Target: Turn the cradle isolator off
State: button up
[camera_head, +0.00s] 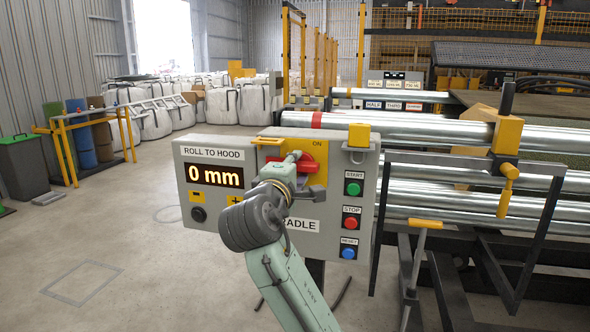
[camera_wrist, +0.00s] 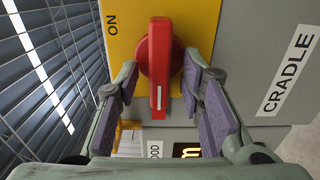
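The cradle isolator is a red rotary handle (camera_head: 309,163) on a yellow plate (camera_head: 270,151), on the grey cradle panel (camera_head: 222,221). ON is printed above it. The handle (camera_wrist: 159,70) lies level in the head view, its white-marked end pointing left, a quarter turn from ON. My gripper (camera_head: 290,163) is in front of the handle and hides part of it. In the wrist view my gripper (camera_wrist: 160,68) is open, with one purple-padded finger on each side of the handle and gaps visible between pads and handle. Any OFF label is hidden or out of view.
The panel has a display (camera_head: 216,177) reading 0 mm, a black knob (camera_head: 198,214), and green START (camera_head: 353,188), red STOP (camera_head: 350,223) and blue RESET (camera_head: 348,252) buttons. Steel rollers (camera_head: 440,130) and a dark frame stand right.

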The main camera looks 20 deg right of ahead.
jog(key=v, duration=1.2)
